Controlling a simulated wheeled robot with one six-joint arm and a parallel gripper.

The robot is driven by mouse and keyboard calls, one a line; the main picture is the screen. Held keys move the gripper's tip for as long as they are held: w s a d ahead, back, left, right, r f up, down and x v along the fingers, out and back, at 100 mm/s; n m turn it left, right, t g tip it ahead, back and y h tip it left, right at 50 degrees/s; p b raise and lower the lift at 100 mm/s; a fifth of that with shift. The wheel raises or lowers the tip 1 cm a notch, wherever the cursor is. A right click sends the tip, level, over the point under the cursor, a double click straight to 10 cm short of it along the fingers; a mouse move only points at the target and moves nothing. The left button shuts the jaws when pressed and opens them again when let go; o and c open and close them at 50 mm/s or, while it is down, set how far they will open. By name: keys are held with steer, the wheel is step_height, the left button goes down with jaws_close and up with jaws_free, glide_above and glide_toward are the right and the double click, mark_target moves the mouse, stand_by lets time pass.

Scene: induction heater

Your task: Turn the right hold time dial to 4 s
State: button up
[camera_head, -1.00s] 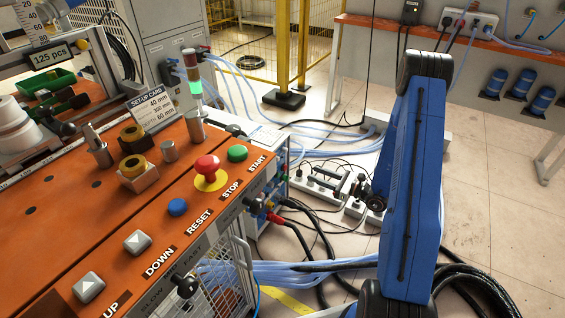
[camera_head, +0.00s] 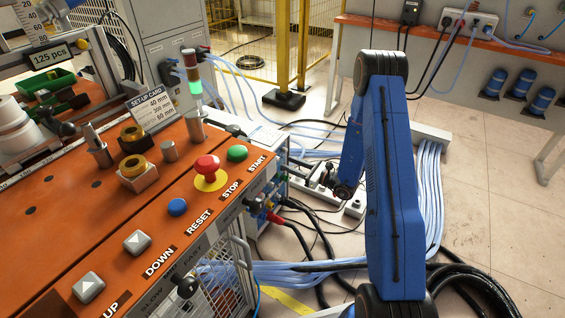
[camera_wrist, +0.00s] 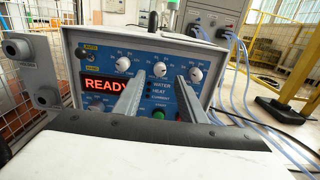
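In the wrist view the heater's blue front panel (camera_wrist: 150,50) faces me, with a red READY display (camera_wrist: 105,86). Three white dials run along its upper part: a left dial (camera_wrist: 123,64), a middle dial (camera_wrist: 160,69) and a right dial (camera_wrist: 195,74). Their small labels are not readable, nor is the right dial's setting. Contact cannot be told. In the head view the heater (camera_head: 268,135) is mostly hidden behind the orange console.
The orange console (camera_head: 60,210) with buttons and a red emergency stop (camera_head: 207,166) stands left of my arm. Blue hoses (camera_head: 432,190) and black cables (camera_head: 465,285) lie on the floor. A grey knobbed bracket (camera_wrist: 38,70) stands left of the panel in the wrist view.

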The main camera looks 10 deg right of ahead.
steer(key=shift+x, duration=2.25)
jaws_close()
